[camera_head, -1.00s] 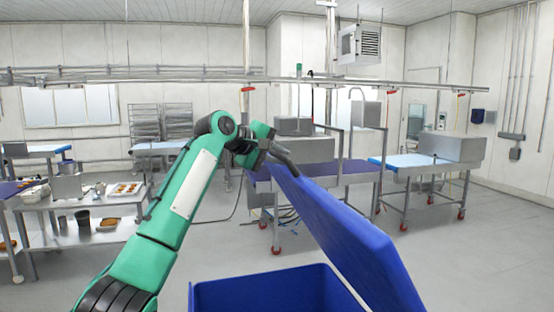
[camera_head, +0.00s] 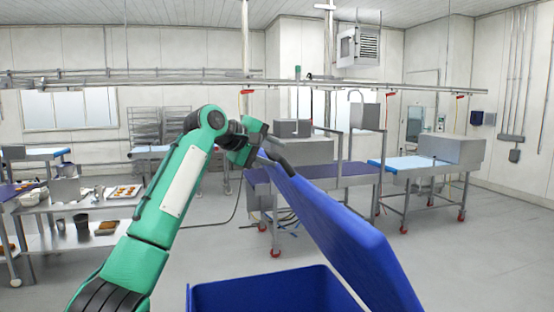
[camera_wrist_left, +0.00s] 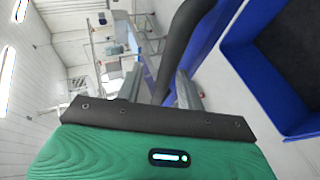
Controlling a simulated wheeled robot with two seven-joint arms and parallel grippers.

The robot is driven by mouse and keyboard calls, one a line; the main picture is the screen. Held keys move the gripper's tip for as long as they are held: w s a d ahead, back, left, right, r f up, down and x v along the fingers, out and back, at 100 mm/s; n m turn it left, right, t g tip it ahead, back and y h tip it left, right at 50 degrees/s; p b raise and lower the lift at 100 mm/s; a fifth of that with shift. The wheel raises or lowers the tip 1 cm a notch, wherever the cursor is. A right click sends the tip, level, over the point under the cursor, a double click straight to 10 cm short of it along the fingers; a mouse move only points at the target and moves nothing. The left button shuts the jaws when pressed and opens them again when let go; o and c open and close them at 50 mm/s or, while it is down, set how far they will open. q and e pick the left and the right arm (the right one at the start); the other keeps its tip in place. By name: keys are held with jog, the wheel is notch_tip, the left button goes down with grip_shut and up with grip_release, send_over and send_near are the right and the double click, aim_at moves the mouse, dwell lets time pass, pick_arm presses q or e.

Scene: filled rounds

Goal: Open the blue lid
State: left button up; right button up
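The blue lid (camera_head: 345,235) stands raised and tilted above the blue bin (camera_head: 262,287), whose open top shows at the bottom of the head view. My left gripper (camera_head: 262,150) is at the lid's upper end, beside a dark curved bar (camera_head: 280,158) there. In the left wrist view the fingers (camera_wrist_left: 160,90) stand apart, with the dark bar (camera_wrist_left: 188,35) close to the right finger and a visible gap to the left finger. The lid's blue side (camera_wrist_left: 208,45) and the bin (camera_wrist_left: 260,80) show at the right. My right gripper is not in view.
A steel table with trays (camera_head: 105,200) stands at the left. A purple-topped bench (camera_head: 340,180) and a blue-topped bench (camera_head: 415,163) stand behind the lid. The grey floor (camera_head: 480,255) at the right is clear.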

pick_arm(q)
jog(key=b+v, duration=0.5)
jog(key=v, duration=0.7)
